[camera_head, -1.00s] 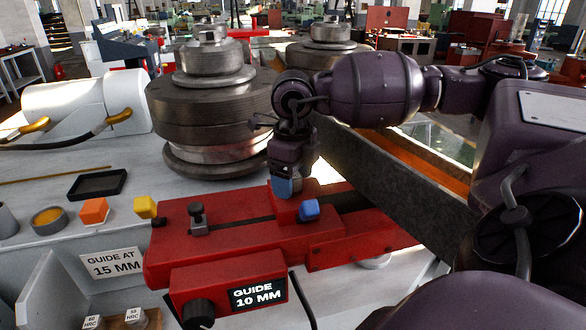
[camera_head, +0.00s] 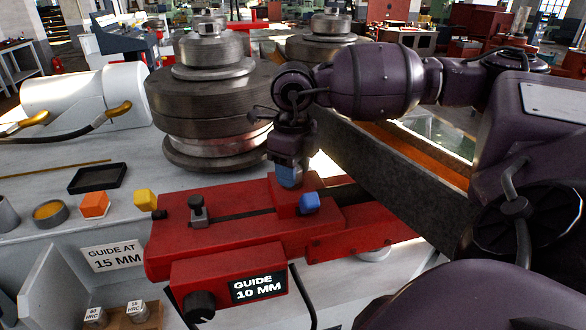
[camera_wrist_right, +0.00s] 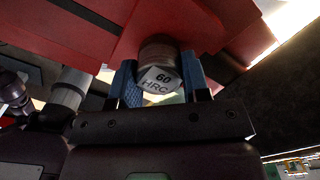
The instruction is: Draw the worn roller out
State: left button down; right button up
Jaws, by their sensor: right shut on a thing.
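The roller (camera_wrist_right: 160,72) shows in the right wrist view as a short cylinder with a pale end marked 60 HRC, up against the red guide body. My right gripper (camera_wrist_right: 160,88) is shut on it, with one blue finger on each side. My left gripper is not in view.
A wooden holder (camera_head: 145,323) at the lower left carries two small pieces marked 60 HRC and 55 HRC. An empty black tray (camera_head: 98,178) lies on the bench. Large steel rolls (camera_head: 210,110) stand behind the gripper. A long dark bar (camera_head: 400,185) runs close on its right.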

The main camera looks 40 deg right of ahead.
jog(key=shift+r+p, duration=1.05)
jog(key=shift+r, duration=1.5)
jog(key=shift+r+p, duration=0.35)
jog(key=shift+r, duration=0.4)
